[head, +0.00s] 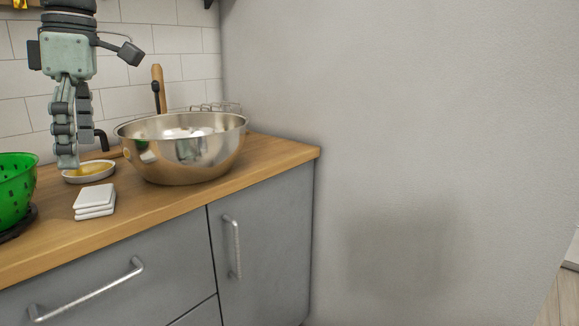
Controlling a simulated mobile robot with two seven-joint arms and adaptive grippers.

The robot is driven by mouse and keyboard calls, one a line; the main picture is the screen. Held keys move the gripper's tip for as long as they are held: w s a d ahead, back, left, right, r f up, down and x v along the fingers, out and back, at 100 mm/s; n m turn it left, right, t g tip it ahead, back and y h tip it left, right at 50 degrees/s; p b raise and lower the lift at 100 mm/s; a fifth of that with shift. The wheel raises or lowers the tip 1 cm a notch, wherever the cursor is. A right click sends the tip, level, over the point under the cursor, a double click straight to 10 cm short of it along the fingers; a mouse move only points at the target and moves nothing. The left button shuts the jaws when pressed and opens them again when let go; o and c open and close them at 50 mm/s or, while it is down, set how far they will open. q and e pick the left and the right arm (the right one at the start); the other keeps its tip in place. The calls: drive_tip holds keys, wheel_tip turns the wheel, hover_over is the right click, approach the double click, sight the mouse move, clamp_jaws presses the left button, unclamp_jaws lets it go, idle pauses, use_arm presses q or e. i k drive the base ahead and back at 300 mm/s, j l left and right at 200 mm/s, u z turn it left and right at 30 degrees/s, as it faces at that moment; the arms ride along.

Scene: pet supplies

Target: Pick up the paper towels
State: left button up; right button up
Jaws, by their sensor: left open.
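A small stack of white, square, folded sheets (94,201), which look like the paper towels, lies on the wooden counter near its front edge. My left gripper (75,155) hangs down from the top left with its fingers pointing at the counter. It is open and I see nothing held in it. Its fingertips appear above and behind the stack, overlapping the white dish in the picture, and do not visibly touch the stack. My right gripper is not in view.
A white dish (103,176) with yellow content stands behind the stack. A large steel bowl (205,155) stands to the right, and a green colander (15,190) to the left. A wooden handle (158,90) rises behind the bowl. The counter (150,208) is clear right of the stack.

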sight(93, 201)
drive_tip(key=k+l, duration=0.75)
drive_tip(key=k, duration=0.15)
